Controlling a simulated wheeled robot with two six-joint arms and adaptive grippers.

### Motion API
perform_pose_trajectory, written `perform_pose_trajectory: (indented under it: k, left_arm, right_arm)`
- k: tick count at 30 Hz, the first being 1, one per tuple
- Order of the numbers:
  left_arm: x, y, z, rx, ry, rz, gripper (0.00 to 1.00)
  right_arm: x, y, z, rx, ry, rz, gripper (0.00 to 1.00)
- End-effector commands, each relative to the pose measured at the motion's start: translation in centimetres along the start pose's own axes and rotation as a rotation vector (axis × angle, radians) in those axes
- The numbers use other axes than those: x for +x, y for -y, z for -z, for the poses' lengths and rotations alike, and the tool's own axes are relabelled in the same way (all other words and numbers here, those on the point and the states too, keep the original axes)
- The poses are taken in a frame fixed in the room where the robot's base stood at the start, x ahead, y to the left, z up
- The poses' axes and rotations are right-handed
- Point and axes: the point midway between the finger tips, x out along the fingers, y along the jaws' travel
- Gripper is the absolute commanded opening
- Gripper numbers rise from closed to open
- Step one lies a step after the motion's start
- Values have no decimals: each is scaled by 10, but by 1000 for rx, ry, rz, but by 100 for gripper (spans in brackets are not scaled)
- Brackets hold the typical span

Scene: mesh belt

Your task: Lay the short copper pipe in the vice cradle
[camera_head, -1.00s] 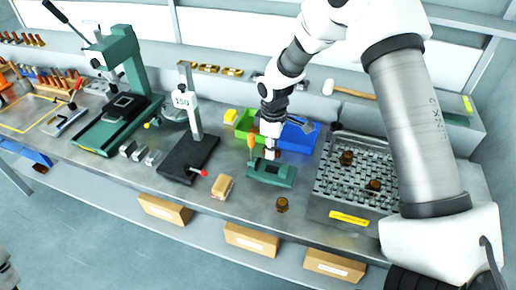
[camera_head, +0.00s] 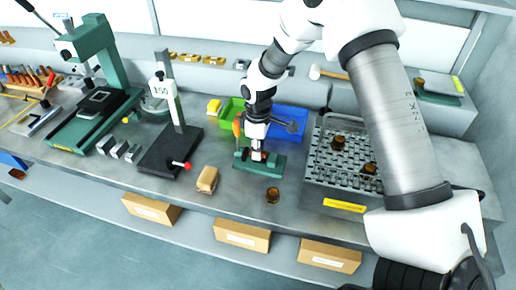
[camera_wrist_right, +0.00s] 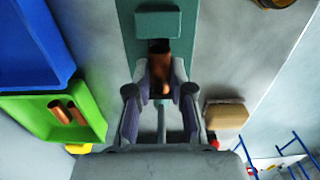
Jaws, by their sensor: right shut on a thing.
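The green vice (camera_head: 270,167) stands on the bench left of the mesh tray. In the right wrist view its jaw block (camera_wrist_right: 158,24) lies straight ahead of the fingers. My right gripper (camera_head: 257,156) is down at the vice. In the wrist view the right gripper (camera_wrist_right: 160,88) is shut on the short copper pipe (camera_wrist_right: 160,66), whose far end is at the gap by the jaw block. I cannot tell whether the pipe touches the cradle. In the head view the pipe is mostly hidden by the gripper. My left gripper is not in view.
A green bin (camera_wrist_right: 82,130) holding copper pieces and a blue bin (camera_wrist_right: 35,45) stand beside the vice. A cardboard-coloured block (camera_head: 207,179) and a brass fitting (camera_head: 273,195) lie in front. The mesh tray (camera_head: 325,170) is to the right, a black-based gauge stand (camera_head: 158,160) to the left.

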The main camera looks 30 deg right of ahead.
Motion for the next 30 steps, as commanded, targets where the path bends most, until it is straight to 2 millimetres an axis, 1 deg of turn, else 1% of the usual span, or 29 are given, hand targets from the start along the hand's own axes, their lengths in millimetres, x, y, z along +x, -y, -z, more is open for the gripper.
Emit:
perform_pose_trajectory:
  k: [24,25,26,27,30]
  left_arm:
    - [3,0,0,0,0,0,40]
    - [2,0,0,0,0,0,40]
    - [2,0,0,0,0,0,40]
    - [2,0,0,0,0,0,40]
    - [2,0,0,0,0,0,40]
  right_arm:
    - [11,0,0,0,0,0,0]
    - [10,0,0,0,0,0,32]
    - [10,0,0,0,0,0,42]
    - [10,0,0,0,0,0,50]
    - [10,0,0,0,0,0,50]
